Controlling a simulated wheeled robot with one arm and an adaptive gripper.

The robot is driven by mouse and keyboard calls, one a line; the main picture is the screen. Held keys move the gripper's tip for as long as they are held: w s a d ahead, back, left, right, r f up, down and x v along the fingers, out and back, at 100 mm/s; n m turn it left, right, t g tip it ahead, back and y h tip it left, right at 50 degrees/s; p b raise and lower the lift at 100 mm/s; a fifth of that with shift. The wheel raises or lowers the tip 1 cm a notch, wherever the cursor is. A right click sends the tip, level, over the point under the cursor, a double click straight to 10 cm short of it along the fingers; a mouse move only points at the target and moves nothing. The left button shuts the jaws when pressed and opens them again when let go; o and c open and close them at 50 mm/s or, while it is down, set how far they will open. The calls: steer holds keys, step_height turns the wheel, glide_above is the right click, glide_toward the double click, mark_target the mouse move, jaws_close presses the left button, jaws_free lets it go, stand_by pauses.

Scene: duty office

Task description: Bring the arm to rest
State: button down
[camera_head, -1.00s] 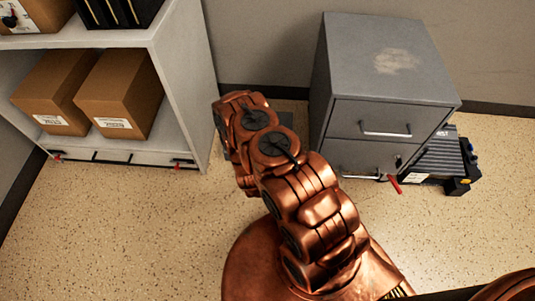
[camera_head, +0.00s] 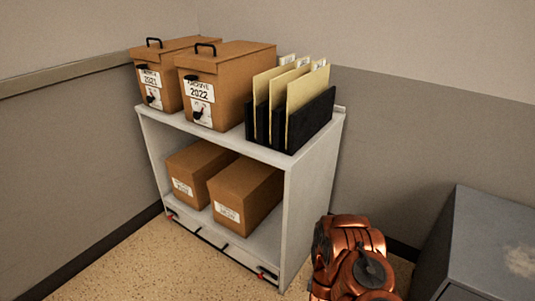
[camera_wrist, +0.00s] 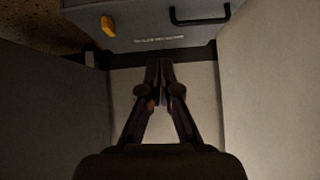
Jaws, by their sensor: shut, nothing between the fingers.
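My gripper (camera_wrist: 160,75) shows in the wrist view with its two fingers together at the tips and nothing between them. It points toward a grey surface with a dark handle (camera_wrist: 200,18) and a small yellow-orange piece (camera_wrist: 108,25) at the top of that view. In the head view my copper-coloured arm (camera_head: 352,258) is at the bottom, between the shelf and the grey cabinet. My gripper is not visible in the head view.
A white shelf (camera_head: 312,180) holds archive boxes (camera_head: 232,85), a black file holder with folders (camera_head: 312,122), and brown boxes (camera_head: 245,192) below. A grey cabinet (camera_head: 480,250) stands at the lower right. Speckled floor (camera_head: 160,250) shows in front of the shelf.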

steer(key=w+a+r+n+g+y+p, duration=0.1)
steer(key=a+r+y+p, duration=0.2)
steer(key=r, duration=0.7)
steer(key=w+a+r+g+p, duration=0.1)
steer(key=a+r+p, duration=0.3)
steer(key=r, duration=0.6)
steer(key=w+a+r+n+g+y+p, duration=0.1)
steer(key=a+r+y+p, duration=0.2)
steer(key=r, duration=0.7)
steer(key=s+a+r+n+g+p, duration=0.15)
steer(key=s+r+p, duration=0.3)
steer(key=r, duration=0.65)
steer(key=s+a+r+n+g+p, duration=0.1)
steer(key=s+a+r+p, duration=0.15)
steer(key=s+r, duration=0.6)
steer(key=s+d+r+n+g+p, duration=0.1)
steer(key=s+r+p, duration=0.4)
steer(key=s+r, duration=0.7)
steer(key=s+d+r+n+g+h+p, duration=0.1)
steer(key=s+d+r+g+p, duration=0.2)
steer(key=s+r, duration=0.9)
steer(key=shift+s+d+r+n+p, duration=0.3)
steer(key=shift+r+p, duration=1)
steer(key=shift+r, duration=0.9)
steer(key=c, duration=1.9)
jaws_free()
